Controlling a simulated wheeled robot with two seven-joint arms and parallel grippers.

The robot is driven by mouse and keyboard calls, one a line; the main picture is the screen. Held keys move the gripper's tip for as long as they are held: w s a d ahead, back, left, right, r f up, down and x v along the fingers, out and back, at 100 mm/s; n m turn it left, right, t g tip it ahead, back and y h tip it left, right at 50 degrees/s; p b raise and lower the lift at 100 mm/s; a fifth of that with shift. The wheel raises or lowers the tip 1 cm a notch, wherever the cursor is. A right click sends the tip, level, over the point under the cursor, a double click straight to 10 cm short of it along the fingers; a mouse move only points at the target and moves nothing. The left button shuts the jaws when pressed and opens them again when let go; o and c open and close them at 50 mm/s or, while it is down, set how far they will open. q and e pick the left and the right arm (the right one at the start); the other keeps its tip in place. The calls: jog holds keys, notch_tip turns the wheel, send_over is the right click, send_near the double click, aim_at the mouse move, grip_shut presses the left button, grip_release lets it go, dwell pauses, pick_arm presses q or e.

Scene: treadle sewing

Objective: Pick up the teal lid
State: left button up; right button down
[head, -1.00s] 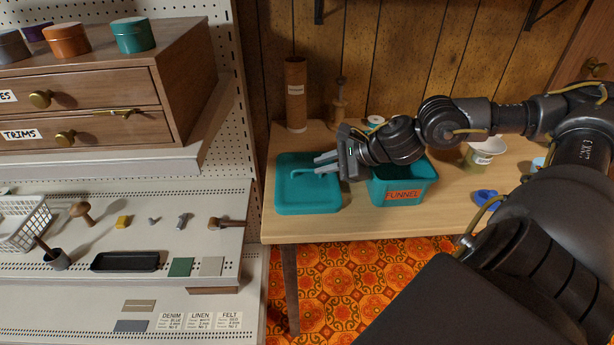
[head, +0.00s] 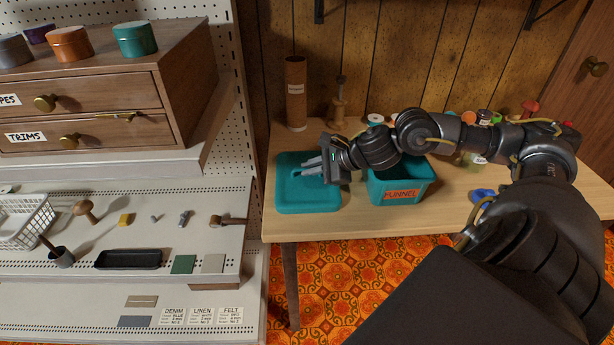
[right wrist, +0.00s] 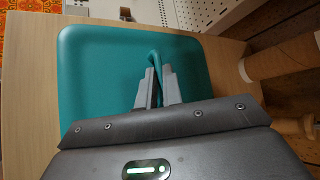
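The teal lid (head: 308,198) lies flat on the left end of the wooden table, with a raised bar handle on top. It also shows in the right wrist view (right wrist: 100,80), with its handle (right wrist: 154,60) running between the finger pads. My right gripper (head: 312,165) is over the middle of the lid. In the right wrist view its fingers (right wrist: 158,82) are close together on both sides of the handle and look closed on it. The lid still appears to rest on the table. My left gripper is not in view.
A teal bin (head: 402,190) labelled FUNNEL stands right of the lid, under my right arm. A brown tube (head: 296,95) and a wooden spindle (head: 339,105) stand behind. The white pegboard shelving (head: 190,200) borders the table on the left.

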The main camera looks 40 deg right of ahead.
aim_at(317, 181)
jog(key=shift+r, duration=0.1)
jog(key=shift+r, duration=0.25)
notch_tip(317, 181, up, 2)
jog(key=shift+p, duration=0.3)
jog(key=shift+s+d+r+b, duration=0.15)
jog(key=shift+s+r+b, duration=0.15)
jog(key=shift+s+r, duration=0.85)
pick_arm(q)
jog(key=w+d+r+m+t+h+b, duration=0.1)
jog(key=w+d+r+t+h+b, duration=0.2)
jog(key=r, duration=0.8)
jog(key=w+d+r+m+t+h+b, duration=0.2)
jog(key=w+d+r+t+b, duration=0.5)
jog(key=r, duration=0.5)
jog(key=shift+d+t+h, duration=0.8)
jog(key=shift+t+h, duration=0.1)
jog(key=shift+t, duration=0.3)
pick_arm(e)
jog(key=s+r, duration=0.8)
jog(key=s, duration=0.3)
jog(key=shift+s+d, duration=0.25)
jog(key=shift+s, duration=0.1)
